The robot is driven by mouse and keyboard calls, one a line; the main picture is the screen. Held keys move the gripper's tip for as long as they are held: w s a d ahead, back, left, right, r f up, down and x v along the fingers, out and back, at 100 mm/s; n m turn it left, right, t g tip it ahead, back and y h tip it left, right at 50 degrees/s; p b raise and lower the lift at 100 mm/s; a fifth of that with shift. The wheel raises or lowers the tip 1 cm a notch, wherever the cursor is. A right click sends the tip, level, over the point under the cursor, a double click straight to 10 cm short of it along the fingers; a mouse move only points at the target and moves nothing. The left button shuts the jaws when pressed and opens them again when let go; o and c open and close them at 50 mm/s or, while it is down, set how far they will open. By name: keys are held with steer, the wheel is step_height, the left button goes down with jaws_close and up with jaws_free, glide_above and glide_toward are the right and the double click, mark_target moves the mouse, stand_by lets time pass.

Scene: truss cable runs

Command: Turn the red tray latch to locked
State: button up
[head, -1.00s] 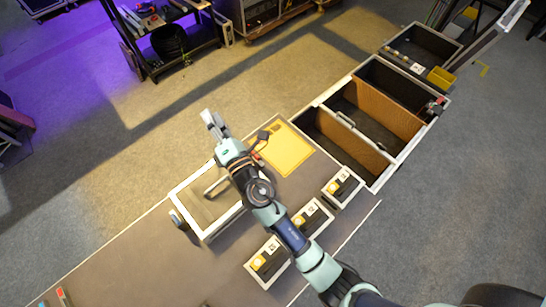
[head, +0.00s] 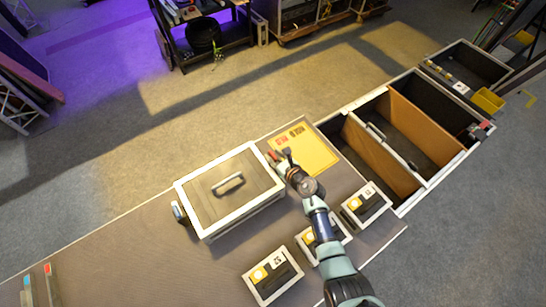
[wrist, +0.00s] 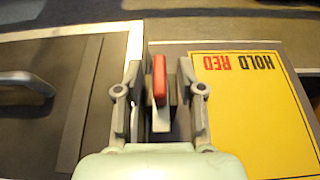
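The red tray latch (wrist: 159,79) is a small upright red lever at the right end of the lidded tray (head: 205,207). In the wrist view it stands between the two fingers of my gripper (wrist: 160,95), with visible gaps on both sides. The fingers are open and appear not to touch it. In the head view my gripper (head: 280,162) is at the tray's right end, and it largely hides the latch. The tray lid has a grey handle, also in the wrist view (wrist: 30,78).
A yellow mat (head: 315,158) marked "HOLD RED" lies right of the tray. Several small black-and-yellow boxes, one of them at the front (head: 272,276), stand on the bench near my arm. An open case with brown dividers (head: 410,128) is at the right.

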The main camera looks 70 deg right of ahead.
steer(key=shift+w+d+f, duration=0.2)
steer(key=shift+w+d, duration=0.05)
steer(key=shift+w, duration=0.15)
jaws_close()
